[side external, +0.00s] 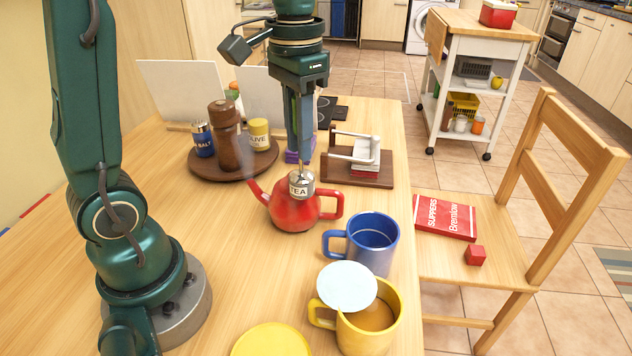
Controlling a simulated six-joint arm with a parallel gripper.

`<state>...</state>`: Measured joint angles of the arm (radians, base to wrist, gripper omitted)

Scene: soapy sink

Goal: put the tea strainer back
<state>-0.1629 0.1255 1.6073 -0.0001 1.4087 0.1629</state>
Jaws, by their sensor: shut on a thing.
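The tea strainer (301,184) looks like a small silver cylinder with a TEA label and a thin stem on top. My gripper (301,160) points straight down and is shut on its stem. The strainer is upright at the top of the red teapot (292,214), over its opening. I cannot tell whether its lower end is inside the pot or just in front of or above it. The teapot stands on the wooden table, spout to the left and handle to the right.
A blue mug (372,242) and a yellow mug (367,330) of brown liquid, partly covered by a pale disc (347,287), stand in front. A yellow plate (270,342) lies nearer. Behind are a round tray (262,165) with jars and a wooden rack (372,180).

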